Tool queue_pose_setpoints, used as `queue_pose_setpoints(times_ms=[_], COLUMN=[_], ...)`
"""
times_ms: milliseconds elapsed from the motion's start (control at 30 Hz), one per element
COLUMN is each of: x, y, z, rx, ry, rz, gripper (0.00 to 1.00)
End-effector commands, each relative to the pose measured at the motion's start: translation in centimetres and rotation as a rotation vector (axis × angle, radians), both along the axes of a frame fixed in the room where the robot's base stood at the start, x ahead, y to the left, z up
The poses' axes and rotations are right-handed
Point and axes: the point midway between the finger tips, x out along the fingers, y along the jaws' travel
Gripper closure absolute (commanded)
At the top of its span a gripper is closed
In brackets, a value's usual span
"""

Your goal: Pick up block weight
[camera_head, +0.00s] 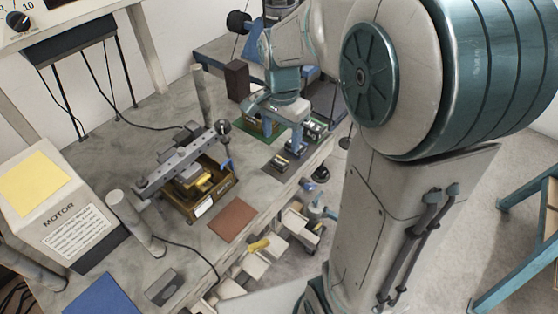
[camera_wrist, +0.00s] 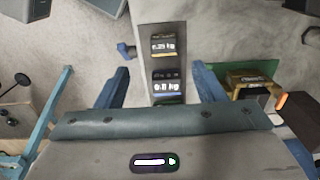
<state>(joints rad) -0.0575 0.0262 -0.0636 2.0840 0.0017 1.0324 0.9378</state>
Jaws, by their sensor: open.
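Small dark block weights stand in a row on a grey strip in the wrist view. One (camera_wrist: 163,46) has a label that seems to end in ".25 kg", with a yellow band below it. Another (camera_wrist: 166,86) reads about "0.11 kg". A further dark edge below it is mostly hidden by my gripper's body. In the head view, a block weight (camera_head: 281,162) sits near the table's front edge. My gripper (camera_wrist: 159,74) is open and empty, with its blue fingers to either side of the row. In the head view my gripper (camera_head: 284,137) points down over that table end.
A lever rig (camera_head: 182,158) with a wooden box stands left on the table (camera_head: 150,110). A brown mat (camera_head: 232,218) lies before it. A green mat (camera_head: 262,124) is beside my gripper; it also shows in the wrist view (camera_wrist: 262,70). A dark upright block (camera_head: 237,80) stands behind.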

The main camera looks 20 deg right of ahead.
Motion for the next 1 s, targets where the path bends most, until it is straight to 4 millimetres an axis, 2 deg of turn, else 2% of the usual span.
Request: queue_pose_setpoints(times_ms=[33,133,467,700,833,1000], x=[-0.1,-0.1,0.1,0.5,0.5,0.5], y=[0.0,0.0,0.1,0.2,0.2,0.2], z=[-1.1,-2.8,-5.4,-8.7,-9.5,-9.6], rx=[0.0,0.0,0.0,0.0,0.0,0.0], ry=[0.006,0.005,0.003,0.003,0.0,-0.001], rz=[0.0,0.001,0.002,0.001,0.002,0.002], gripper=[0.37,0.37,0.37,0.37,0.37,0.37])
